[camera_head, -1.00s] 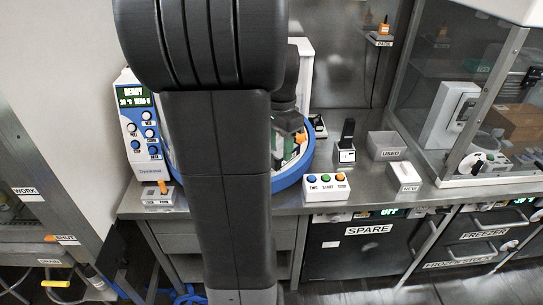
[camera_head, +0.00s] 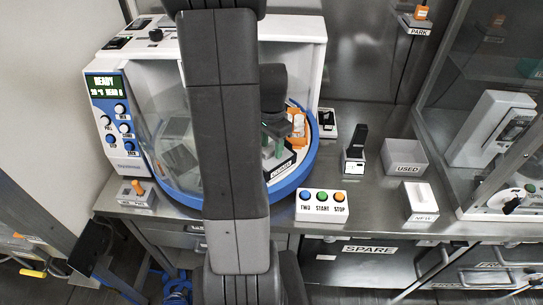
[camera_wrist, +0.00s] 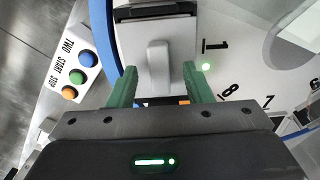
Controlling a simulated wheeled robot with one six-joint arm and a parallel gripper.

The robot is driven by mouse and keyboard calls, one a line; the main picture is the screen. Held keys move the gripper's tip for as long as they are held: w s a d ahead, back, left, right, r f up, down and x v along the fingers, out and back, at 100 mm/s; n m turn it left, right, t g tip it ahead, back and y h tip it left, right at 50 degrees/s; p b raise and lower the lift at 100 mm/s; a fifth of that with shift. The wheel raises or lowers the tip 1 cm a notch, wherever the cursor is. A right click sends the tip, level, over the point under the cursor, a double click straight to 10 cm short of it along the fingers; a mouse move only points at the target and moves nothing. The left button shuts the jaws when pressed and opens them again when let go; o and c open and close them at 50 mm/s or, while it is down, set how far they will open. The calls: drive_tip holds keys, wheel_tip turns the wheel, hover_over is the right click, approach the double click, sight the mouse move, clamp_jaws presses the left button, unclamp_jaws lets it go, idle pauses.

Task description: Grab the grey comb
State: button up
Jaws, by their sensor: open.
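A light grey piece with a raised upright tab (camera_wrist: 158,60) lies in the middle of the wrist view, by the mark 1 on a white numbered disc (camera_wrist: 235,60). It looks like the grey comb, but I see no teeth. My gripper (camera_wrist: 158,70) has its two green fingers apart, one on each side of the tab, with gaps showing. In the head view my gripper (camera_head: 271,140) is inside the blue-rimmed round machine (camera_head: 291,187); my arm hides much of it, and I cannot make out the grey piece there.
A button box (camera_head: 323,204) stands in front of the machine. A small black-handled device (camera_head: 355,150), a USED bin (camera_head: 405,157) and a NEW box (camera_head: 421,201) stand to the right. A glass-walled cabinet (camera_head: 470,90) bounds the right side. Clear bench lies between them.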

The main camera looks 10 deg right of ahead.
drive_tip(key=shift+f, duration=0.3)
drive_tip(key=shift+c, duration=0.4)
clamp_jaws()
drive_tip(key=shift+r, duration=0.1)
